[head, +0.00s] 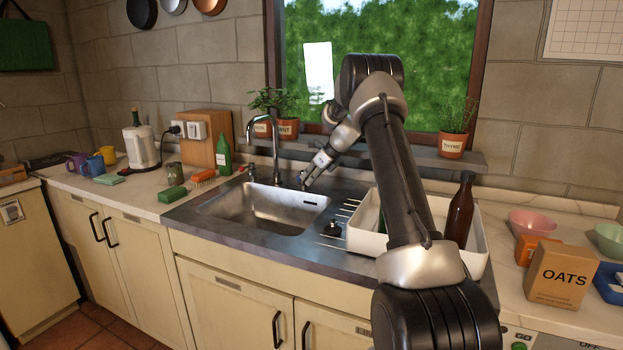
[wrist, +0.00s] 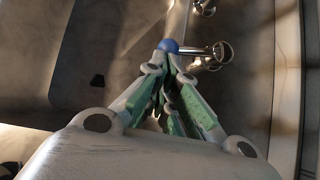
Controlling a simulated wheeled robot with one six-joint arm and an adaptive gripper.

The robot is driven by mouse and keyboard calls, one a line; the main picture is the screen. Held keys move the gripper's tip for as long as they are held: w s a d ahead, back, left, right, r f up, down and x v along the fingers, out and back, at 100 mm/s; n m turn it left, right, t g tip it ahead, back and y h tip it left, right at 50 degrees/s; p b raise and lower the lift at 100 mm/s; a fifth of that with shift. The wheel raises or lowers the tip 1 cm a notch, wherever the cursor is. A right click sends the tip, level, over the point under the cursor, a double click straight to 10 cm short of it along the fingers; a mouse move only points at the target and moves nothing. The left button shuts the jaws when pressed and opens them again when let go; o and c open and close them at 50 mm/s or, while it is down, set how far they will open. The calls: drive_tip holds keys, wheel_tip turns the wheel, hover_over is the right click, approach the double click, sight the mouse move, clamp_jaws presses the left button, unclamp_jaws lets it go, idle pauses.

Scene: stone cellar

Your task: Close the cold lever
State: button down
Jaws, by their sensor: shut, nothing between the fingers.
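The cold lever (wrist: 195,50) shows in the wrist view as a short metal rod with a blue ball end (wrist: 168,45). It runs left from a round metal valve body (wrist: 223,52). My gripper (wrist: 163,68) is shut and empty, its fingertips right at the blue ball; I cannot tell whether they touch it. In the head view my gripper (head: 305,183) is low beside the tap, at the back right of the sink, and mostly hides the cold lever. The curved metal tap (head: 275,150) stands behind the sink basin.
The steel sink (head: 265,205) lies in front of the tap. A white crate (head: 365,215) with a dark brown bottle (head: 460,210) stands right. A green bottle (head: 223,153) and brush (head: 203,177) are left. Potted plants (head: 285,128) line the sill behind.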

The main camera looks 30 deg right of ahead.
drive_tip(key=shift+w+a+m, duration=0.2)
drive_tip(key=shift+a+m, duration=0.1)
drive_tip(key=shift+a, duration=0.35)
